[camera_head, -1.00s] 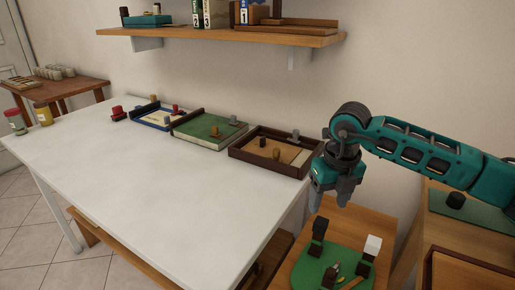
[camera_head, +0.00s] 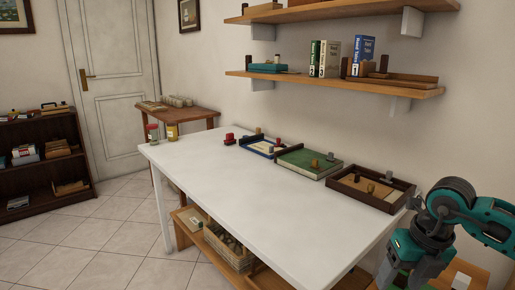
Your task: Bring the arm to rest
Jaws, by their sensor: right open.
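My right gripper (camera_head: 408,268) is at the lower right of the head view, on the end of a teal and dark grey arm. It points down, open, beside the right end of the white table (camera_head: 250,200). I see nothing between its fingers, though its tips are close to the bottom edge of the picture. My left gripper is not in view.
A dark-framed tray (camera_head: 343,189), a green tray (camera_head: 292,164) and a blue-edged tray (camera_head: 249,149) line the table's back edge. Wall shelves (camera_head: 300,78) hang above. Two jars (camera_head: 172,132) stand at the far left corner. The table's middle is clear.

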